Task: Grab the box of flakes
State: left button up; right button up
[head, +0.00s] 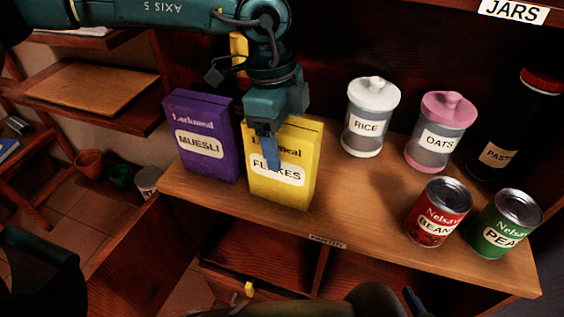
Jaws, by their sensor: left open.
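The yellow box of flakes (292,189) stands upright on the wooden counter in the head view, its label partly covered by my gripper. My left gripper (273,140) comes down from above at the box's top. It is open, with one blue finger in front of the box's front face. The other finger is hidden, and I cannot tell whether the visible finger touches the box. My right gripper cannot be made out.
A purple muesli box (205,160) stands close on the left. Rice (366,143) and oats (433,153) jars, a dark pasta jar (494,158), and beans (434,226) and peas (489,240) cans stand to the right. The counter (345,205) is bare between.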

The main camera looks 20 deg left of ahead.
dwell(0.3)
pick_arm(q)
grip_shut()
dwell(0.6)
